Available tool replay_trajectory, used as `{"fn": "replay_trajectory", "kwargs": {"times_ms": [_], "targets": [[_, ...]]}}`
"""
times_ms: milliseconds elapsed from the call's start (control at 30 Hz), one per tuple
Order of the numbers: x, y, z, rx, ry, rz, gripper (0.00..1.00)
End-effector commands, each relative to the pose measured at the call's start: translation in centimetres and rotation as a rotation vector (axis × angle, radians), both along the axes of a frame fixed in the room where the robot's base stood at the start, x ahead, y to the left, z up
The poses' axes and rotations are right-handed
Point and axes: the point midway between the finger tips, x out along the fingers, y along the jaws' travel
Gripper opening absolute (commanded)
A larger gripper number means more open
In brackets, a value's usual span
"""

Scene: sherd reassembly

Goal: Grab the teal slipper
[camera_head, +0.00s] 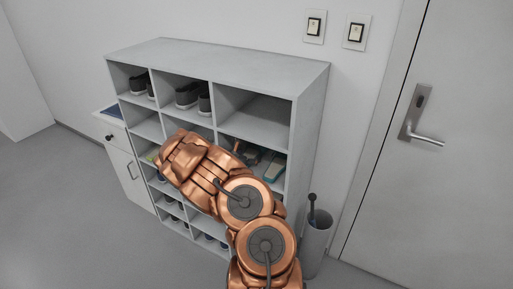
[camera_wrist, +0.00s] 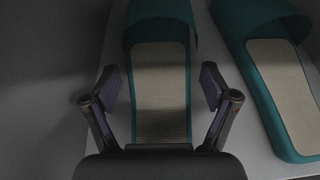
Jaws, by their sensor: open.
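Two teal slippers with beige insoles lie side by side on a pale shelf in the wrist view. One teal slipper (camera_wrist: 160,75) is in the middle, its toe strap at the far end. The other teal slipper (camera_wrist: 279,80) lies to its right, slightly turned. My gripper (camera_wrist: 162,87) is open, with one finger on each side of the middle slipper's rear part; I cannot tell whether they touch it. In the head view my copper arm reaches into the shelf rack and hides my gripper. A teal slipper shows partly at the right of that compartment (camera_head: 275,167).
The grey shelf rack (camera_head: 312,85) stands against the wall, with dark shoes (camera_head: 187,95) in upper compartments. The upper right compartment is empty. A bin (camera_head: 316,240) with a dark-handled item stands right of the rack, near the door (camera_head: 450,190). A white cabinet (camera_head: 128,178) is at left.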

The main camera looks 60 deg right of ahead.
Motion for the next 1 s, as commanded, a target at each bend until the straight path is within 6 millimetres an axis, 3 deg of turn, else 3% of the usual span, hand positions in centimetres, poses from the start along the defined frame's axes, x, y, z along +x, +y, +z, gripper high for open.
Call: {"fn": "replay_trajectory", "kwargs": {"times_ms": [300, 900, 1000], "targets": [[-0.05, -0.21, -0.08, -0.001, -0.001, -0.001, 0.84], [-0.03, -0.19, -0.04, -0.001, -0.001, -0.001, 0.22], [-0.02, -0.19, -0.03, -0.002, -0.001, -0.001, 0.19]]}}
